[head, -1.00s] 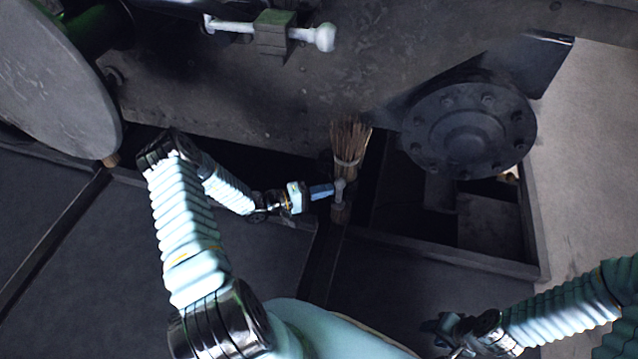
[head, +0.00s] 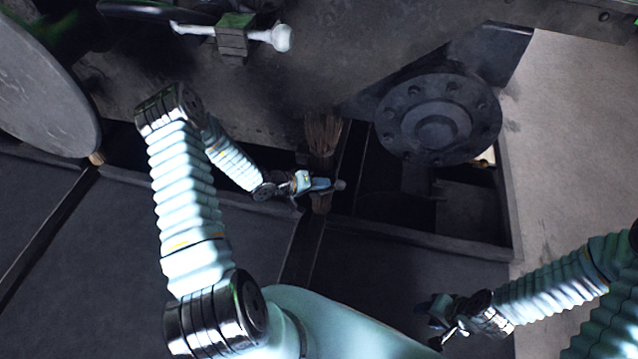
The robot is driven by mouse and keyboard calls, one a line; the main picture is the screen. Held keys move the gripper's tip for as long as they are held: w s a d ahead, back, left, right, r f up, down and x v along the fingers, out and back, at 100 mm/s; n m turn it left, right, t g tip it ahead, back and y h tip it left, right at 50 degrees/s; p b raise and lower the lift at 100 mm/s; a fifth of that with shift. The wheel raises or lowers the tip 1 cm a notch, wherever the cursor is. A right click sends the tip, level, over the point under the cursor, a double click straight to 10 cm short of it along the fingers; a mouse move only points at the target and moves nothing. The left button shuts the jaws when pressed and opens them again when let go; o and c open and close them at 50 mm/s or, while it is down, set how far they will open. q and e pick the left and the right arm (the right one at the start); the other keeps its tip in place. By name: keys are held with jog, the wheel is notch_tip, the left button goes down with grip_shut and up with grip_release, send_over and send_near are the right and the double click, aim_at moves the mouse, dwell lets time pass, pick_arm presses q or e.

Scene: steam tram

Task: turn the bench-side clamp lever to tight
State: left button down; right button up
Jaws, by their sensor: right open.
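My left gripper (head: 322,185) is beside the handle of a bristle brush (head: 322,135), with its fingers pointing right. A small grey rounded piece (head: 340,184) shows at its fingertips; it may be the end of the clamp lever, but I cannot tell. I cannot tell whether the fingers are closed on it. A pale rod with a rounded knob (head: 281,38) runs through a block (head: 233,40) with a green top, well above the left gripper; no marking shows what it is. My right gripper (head: 436,322) is open at the lower right, away from these things.
A large round grey disc (head: 40,90) stands at the left. A dark bolted flange (head: 438,118) stands out right of the brush, above an open dark frame (head: 420,235). Pale floor (head: 570,130) is clear at the right.

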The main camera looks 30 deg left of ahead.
pick_arm(q)
jog(key=shift+w+d, duration=0.2)
jog(key=shift+d, duration=0.1)
dwell(0.4)
